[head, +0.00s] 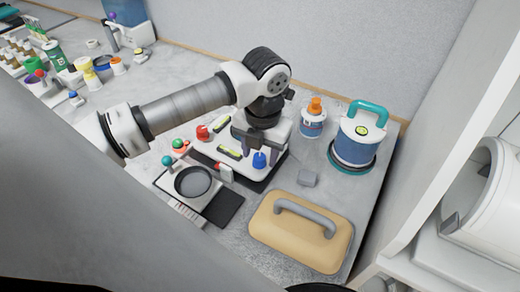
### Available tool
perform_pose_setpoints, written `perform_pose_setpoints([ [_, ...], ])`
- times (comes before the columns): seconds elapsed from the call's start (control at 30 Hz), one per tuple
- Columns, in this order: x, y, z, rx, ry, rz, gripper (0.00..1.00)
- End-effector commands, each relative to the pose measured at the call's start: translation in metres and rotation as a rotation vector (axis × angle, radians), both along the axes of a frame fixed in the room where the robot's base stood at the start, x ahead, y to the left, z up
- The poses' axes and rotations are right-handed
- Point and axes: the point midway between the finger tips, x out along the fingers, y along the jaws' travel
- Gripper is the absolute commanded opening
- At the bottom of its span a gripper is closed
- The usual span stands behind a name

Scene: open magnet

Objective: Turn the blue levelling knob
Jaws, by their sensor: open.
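The blue levelling knob (259,160) stands on the front right corner of a white levelling plate (205,157) on the bench. The plate also carries a red knob (202,132) and yellow-green level vials (229,152). My gripper (262,141) is open and points down over the right part of the plate, just behind and above the blue knob in the picture. I cannot tell whether a finger touches the knob. The gripper and wrist hide the plate's back right part.
A wooden block with a grey handle (305,221) lies in front right. A teal-handled blue canister (357,140) and an orange-topped bottle (313,118) stand right. A round dish device (193,183) stands front left. The wall is behind.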

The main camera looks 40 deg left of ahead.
Motion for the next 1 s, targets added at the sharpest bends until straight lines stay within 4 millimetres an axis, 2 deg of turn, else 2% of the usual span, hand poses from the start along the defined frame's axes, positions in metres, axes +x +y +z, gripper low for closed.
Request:
perform_pose_setpoints([
  [0.13, -0.0001, 0.0001, -0.0073, -0.001, 0.000, 0.000, 0.48],
  [0.4, -0.0001, 0.0001, -0.0085, 0.000, 0.000, 0.000, 0.47],
  [0.73, 0.0000, 0.0001, -0.0082, 0.000, 0.000, 0.000, 0.04],
  [1.0, 0.0000, 0.0002, -0.0103, 0.000, 0.000, -0.026, 0.04],
])
